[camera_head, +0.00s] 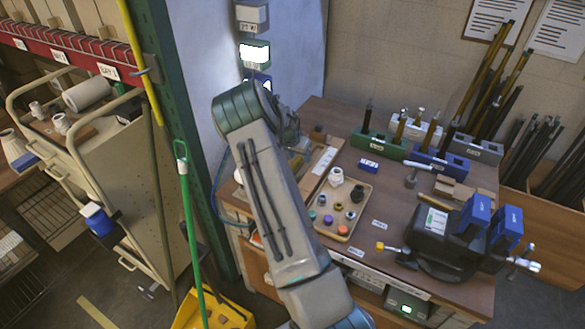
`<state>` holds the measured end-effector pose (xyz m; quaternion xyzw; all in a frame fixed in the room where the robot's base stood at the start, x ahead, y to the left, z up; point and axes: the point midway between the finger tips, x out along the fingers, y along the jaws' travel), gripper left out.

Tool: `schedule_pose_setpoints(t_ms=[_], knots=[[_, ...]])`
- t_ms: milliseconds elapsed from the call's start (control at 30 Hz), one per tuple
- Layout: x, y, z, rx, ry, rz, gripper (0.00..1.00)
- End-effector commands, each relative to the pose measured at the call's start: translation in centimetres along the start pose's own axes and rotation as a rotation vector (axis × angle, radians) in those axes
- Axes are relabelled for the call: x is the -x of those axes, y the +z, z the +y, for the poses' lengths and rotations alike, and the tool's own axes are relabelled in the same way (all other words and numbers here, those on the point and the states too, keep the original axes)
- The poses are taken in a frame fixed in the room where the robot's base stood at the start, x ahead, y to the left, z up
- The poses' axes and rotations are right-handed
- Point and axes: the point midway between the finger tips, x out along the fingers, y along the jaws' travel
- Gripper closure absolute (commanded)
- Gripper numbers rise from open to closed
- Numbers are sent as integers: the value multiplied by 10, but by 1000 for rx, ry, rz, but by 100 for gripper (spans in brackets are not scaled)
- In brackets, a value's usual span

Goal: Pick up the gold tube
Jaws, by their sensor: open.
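Several gold tubes show, and I cannot tell which one the task means. Longer gold tubes (487,67) lean against the back wall among dark ones. A short gold-coloured piece (434,202) lies by the vise; its shape is unclear. My arm rises from the bottom centre and bends at upper left, left of the tubes. My gripper is hidden behind my arm.
A tan tray (343,222) with small coloured parts sits mid-table. A black vise (450,245) with blue jaws stands at the front right. A grey holder (476,150) is at the back. A green post (180,130) and a cart (110,170) stand left.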

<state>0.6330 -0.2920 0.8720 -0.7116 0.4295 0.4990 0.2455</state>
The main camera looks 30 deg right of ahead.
Motion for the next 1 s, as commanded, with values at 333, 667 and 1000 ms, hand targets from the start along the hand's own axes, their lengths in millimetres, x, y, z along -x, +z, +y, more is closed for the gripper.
schedule_pose_setpoints(t_ms=[333, 667, 1000], knots=[[0, 0, 0, 0, 0, 0, 78], [0, 0, 0, 0, 0, 0, 100], [8, -3, 0, 1, 0, 0, 100]])
